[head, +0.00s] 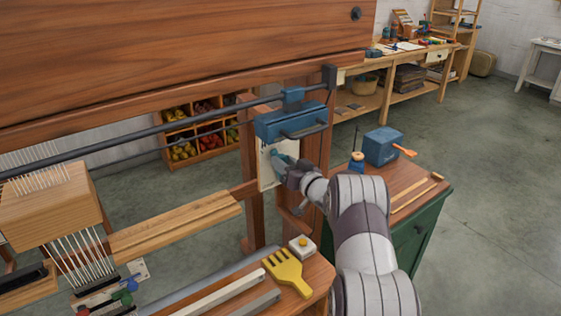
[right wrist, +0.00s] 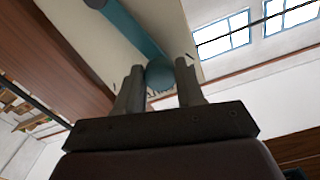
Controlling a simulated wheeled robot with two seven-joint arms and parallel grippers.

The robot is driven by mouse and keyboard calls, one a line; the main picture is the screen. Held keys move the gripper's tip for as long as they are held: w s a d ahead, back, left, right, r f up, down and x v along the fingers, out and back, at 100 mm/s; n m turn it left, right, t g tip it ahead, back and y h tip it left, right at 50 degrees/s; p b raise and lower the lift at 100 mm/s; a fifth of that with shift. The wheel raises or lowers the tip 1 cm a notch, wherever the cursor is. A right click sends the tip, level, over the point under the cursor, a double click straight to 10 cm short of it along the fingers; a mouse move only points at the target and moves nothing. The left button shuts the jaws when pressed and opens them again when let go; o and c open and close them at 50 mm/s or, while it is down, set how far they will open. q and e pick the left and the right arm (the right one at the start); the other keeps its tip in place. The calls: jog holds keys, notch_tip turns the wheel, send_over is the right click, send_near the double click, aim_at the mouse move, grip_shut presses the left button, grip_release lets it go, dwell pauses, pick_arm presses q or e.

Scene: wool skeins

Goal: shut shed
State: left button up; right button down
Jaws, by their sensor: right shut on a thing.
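A teal lever (head: 280,157) is mounted on a cream plate (head: 265,176) on the loom's right post. My right gripper (head: 290,166) is at the lever's lower right end. In the right wrist view the lever (right wrist: 135,25) runs down from the upper left and ends in a round teal knob (right wrist: 159,76). The knob sits between the two fingers of my right gripper (right wrist: 159,88), which is shut on it. At the left of the head view, pale warp threads (head: 75,260) hang below a wooden block (head: 45,205). My left gripper is out of view.
A blue handled block (head: 290,122) sits on the dark rail above the plate. A yellow comb (head: 287,272) lies on the bench in front. A green cabinet (head: 425,225) with a blue box (head: 383,147) stands at the right. Open floor lies beyond it.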

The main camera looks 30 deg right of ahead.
jog(key=shift+w+d+r+m+p, duration=0.1)
jog(key=shift+d+r+m+p, duration=0.05)
jog(key=shift+d+m+p, duration=1.1)
jog(key=shift+m, duration=0.35)
jog(key=c, duration=0.7)
grip_release()
jog(key=shift+d, duration=0.1)
jog(key=s, duration=0.4)
jog(key=s+b, duration=0.1)
jog(key=s, duration=0.3)
jog(key=s+d+b, duration=0.1)
jog(key=s, duration=0.3)
jog(key=shift+s, duration=0.3)
